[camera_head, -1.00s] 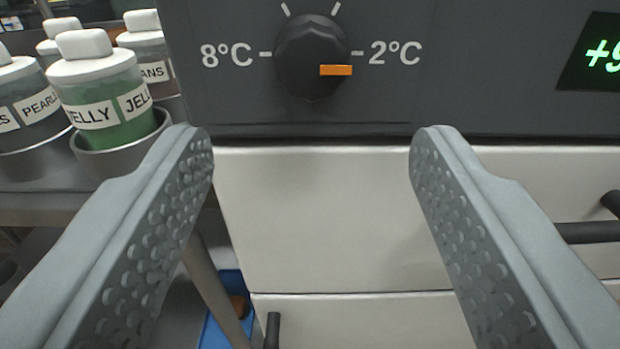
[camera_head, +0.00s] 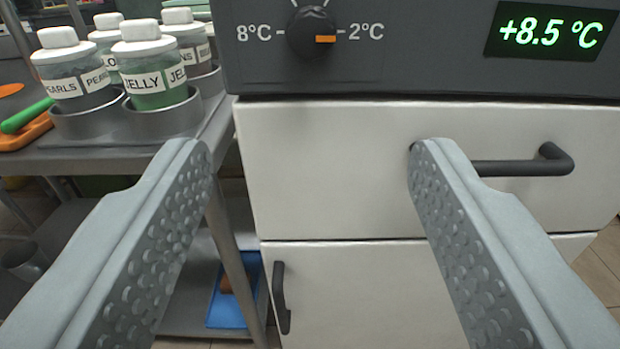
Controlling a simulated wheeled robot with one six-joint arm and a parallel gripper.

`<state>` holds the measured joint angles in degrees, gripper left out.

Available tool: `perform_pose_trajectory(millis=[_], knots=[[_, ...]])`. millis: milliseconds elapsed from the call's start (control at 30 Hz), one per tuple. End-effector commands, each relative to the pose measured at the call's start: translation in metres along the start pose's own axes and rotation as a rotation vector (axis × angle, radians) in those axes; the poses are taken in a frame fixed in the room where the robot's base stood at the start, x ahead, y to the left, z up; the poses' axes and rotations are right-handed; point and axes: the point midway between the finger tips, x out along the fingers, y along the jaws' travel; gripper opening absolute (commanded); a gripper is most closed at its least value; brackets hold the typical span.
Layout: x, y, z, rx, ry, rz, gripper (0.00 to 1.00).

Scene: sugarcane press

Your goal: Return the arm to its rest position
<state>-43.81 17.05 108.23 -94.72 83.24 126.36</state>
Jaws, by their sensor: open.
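My gripper (camera_head: 310,150) is open and empty, with its two grey dimpled fingers spread wide. It hangs in front of a white cabinet (camera_head: 320,170) with a dark control panel (camera_head: 420,60). A black knob (camera_head: 312,32) with an orange mark sits on the panel between the labels 8°C and 2°C, and the mark points toward the 2°C side. The knob shows above and between the fingertips, apart from them. A green display (camera_head: 550,31) reads +8.5 °C. The rest of my arm is not visible.
A drawer handle (camera_head: 525,165) juts out behind the right finger, and a door handle (camera_head: 281,298) is lower down. At left, a metal table (camera_head: 90,160) bears lidded jars, including a jelly jar (camera_head: 155,80), in holders. A blue tray (camera_head: 232,300) lies on a lower shelf.

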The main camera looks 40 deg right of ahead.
Motion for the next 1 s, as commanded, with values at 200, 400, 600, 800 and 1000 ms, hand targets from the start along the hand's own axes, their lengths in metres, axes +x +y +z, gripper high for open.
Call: perform_pose_trajectory(millis=[200, 400, 600, 800, 1000], knots=[[0.005, 0.007, -0.003, -0.010, -0.017, 0.006, 0.57], [0.032, 0.054, -0.016, -0.083, -0.150, 0.037, 0.57], [0.055, 0.119, -0.029, -0.167, -0.338, 0.029, 0.57], [0.065, 0.178, -0.041, -0.213, -0.499, -0.030, 0.57], [0.064, 0.230, -0.053, -0.227, -0.618, -0.131, 0.57]])
